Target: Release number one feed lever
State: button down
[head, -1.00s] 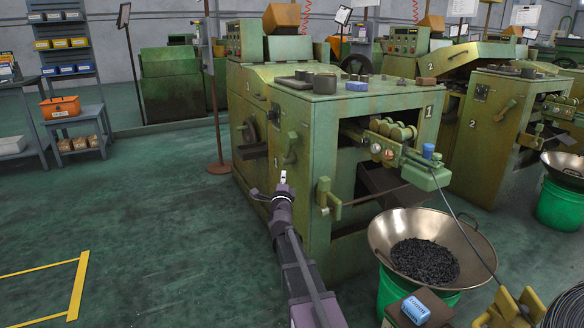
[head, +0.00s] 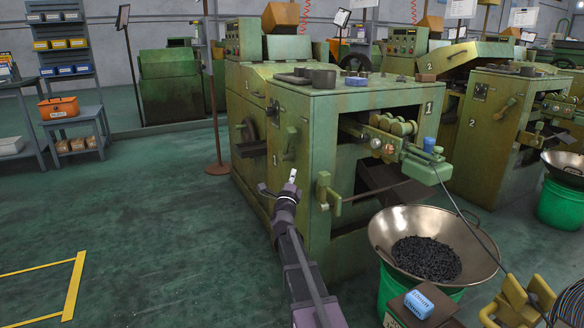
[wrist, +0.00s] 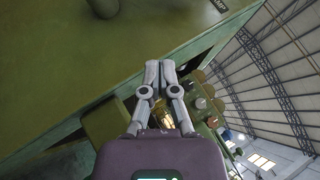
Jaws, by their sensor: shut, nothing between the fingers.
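The green machine marked 1 (head: 345,110) stands in the middle of the head view. I cannot tell for sure which is the feed lever. My gripper (head: 293,174) is shut and empty. In the head view it appears just below the handle and left of the yellow-green lever; contact cannot be made out. In the wrist view my closed fingertips (wrist: 160,70) lie before the green machine body, with a brass-coloured part (wrist: 161,115) partly hidden behind them.
Feed rollers (head: 395,125) and a wire run at the machine's front right. A metal bowl of dark parts (head: 427,258) stands on a green bin in front. A second machine (head: 495,125) is to the right.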

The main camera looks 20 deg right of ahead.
jog(key=w+a+p+x, duration=0.1)
jog(key=p+x, duration=0.4)
jog(key=x, duration=0.7)
jog(key=shift+w+a+r+p, duration=0.25)
jog(key=shift+a+r+p, duration=0.15)
jog(key=shift+a, duration=0.3)
jog(key=shift+d, duration=0.15)
